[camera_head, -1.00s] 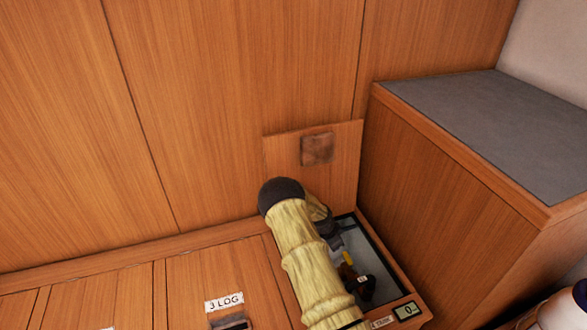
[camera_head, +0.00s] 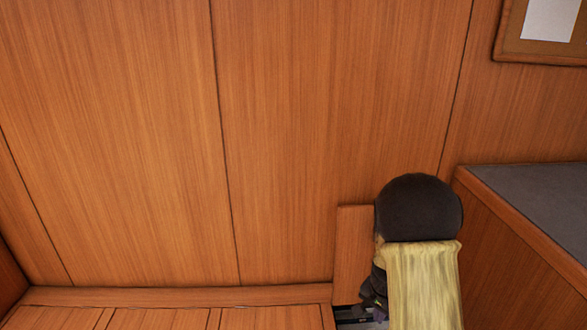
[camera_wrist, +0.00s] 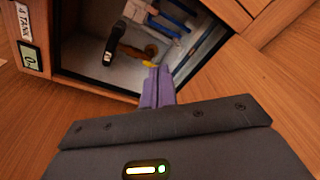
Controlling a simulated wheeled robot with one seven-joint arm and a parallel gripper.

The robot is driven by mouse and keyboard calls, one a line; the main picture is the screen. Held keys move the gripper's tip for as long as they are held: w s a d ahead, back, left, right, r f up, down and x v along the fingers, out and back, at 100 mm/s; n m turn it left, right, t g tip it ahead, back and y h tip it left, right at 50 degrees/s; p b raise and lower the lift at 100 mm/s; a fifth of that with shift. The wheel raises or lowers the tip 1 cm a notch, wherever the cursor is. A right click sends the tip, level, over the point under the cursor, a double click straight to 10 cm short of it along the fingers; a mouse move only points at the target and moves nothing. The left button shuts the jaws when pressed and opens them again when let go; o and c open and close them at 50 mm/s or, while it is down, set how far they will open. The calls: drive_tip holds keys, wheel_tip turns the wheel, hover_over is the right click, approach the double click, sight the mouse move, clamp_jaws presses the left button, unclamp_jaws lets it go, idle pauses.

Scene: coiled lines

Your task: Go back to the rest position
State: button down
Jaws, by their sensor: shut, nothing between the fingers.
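My gripper (camera_wrist: 158,84) shows in the wrist view with its purple-grey fingers together and nothing between them. The fingers overlap the near edge of an open compartment (camera_wrist: 122,93) in the picture; I cannot tell how high above it they are. In the head view my yellow-sleeved arm with its dark rounded joint stands at the lower right, and it hides most of the gripper and the compartment. The raised wooden lid (camera_head: 352,250) stands against the wall just left of the arm.
The compartment holds a dark-handled item (camera_wrist: 112,44), blue pieces (camera_wrist: 172,20) and a yellow-tipped part (camera_wrist: 149,64). A label (camera_wrist: 24,20) and small display (camera_wrist: 31,58) sit beside it. A grey-topped cabinet (camera_head: 535,205) is close on the right. The wall left of the arm is clear.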

drive_tip(key=s+a+r+n+t, duration=0.1)
drive_tip(key=s+a+r+n, duration=0.25)
drive_tip(key=s+r, duration=0.35)
drive_tip(key=s+a+r+n, duration=0.3)
drive_tip(key=s+r+n, duration=0.2)
drive_tip(key=s, duration=0.3)
drive_tip(key=w+p+v, duration=0.2)
drive_tip(key=p+v, duration=1)
drive_tip(key=p, duration=0.1)
drive_tip(key=w+d+r+p+v, duration=0.1)
drive_tip(key=w+p+v, duration=0.2)
drive_tip(key=p+v, duration=0.9)
drive_tip(key=w+d+r+p+v, duration=0.1)
drive_tip(key=w+p+v, duration=0.2)
drive_tip(key=p+v, duration=0.9)
drive_tip(key=shift+s+r+y+p, duration=0.2)
drive_tip(key=shift+r+y+p, duration=0.15)
drive_tip(key=shift+p, duration=0.55)
drive_tip(key=shift+f, duration=0.1)
drive_tip(key=shift+d, duration=0.1)
